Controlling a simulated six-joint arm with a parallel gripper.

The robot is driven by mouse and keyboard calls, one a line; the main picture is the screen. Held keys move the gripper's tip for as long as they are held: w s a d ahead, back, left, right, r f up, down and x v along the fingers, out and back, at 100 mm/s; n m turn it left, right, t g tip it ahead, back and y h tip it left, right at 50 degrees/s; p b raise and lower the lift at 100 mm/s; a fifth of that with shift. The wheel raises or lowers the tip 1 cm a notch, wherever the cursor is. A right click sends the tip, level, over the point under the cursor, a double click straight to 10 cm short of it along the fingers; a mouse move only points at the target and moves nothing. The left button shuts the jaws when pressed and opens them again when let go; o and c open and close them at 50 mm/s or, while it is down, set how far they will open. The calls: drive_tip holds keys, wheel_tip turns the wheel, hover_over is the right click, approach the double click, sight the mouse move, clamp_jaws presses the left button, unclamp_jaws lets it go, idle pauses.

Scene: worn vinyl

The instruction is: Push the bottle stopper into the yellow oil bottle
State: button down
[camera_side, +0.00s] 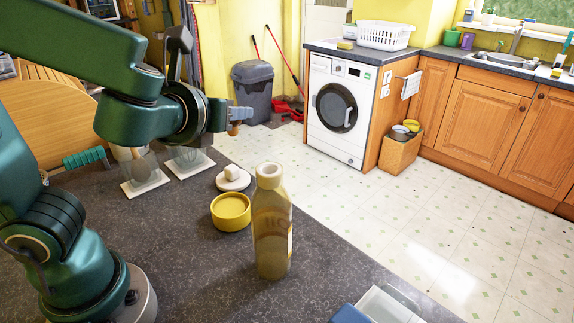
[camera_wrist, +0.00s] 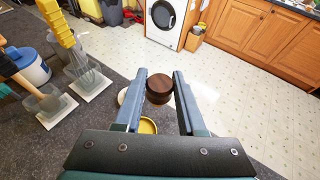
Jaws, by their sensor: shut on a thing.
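The yellow oil bottle (camera_side: 271,225) stands upright on the dark worktop in the side view, with its mouth open at the top. My gripper (camera_side: 241,114) is shut on the stopper (camera_side: 234,130), a small brown piece that pokes out below the fingers. The gripper is above the bottle's height and to the upper left of its mouth in the side view. In the wrist view the stopper (camera_wrist: 159,87) is a dark brown round shape between the fingertips. I cannot make out the bottle in the wrist view.
A round yellow dish (camera_side: 231,214) stands left of the bottle, with a white round piece (camera_side: 233,180) behind it. Clear containers with utensils, one a whisk (camera_wrist: 86,70), stand on white squares at the left. A blue-and-clear box (camera_side: 378,306) is at the worktop's front edge.

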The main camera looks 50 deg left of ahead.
drive_tip(key=s+d+r+m+t+h, duration=0.2)
drive_tip(key=d+r+m+h, duration=0.4)
drive_tip(key=d, duration=0.6)
drive_tip(key=shift+s+r+h, duration=0.15)
drive_tip(key=shift+r+h, duration=0.45)
drive_tip(key=shift+r, duration=0.25)
drive_tip(key=shift+a, duration=0.1)
drive_tip(key=shift+f, duration=3.05)
drive_tip(key=shift+f, duration=1.55)
drive_tip(key=shift+c, duration=0.5)
unclamp_jaws()
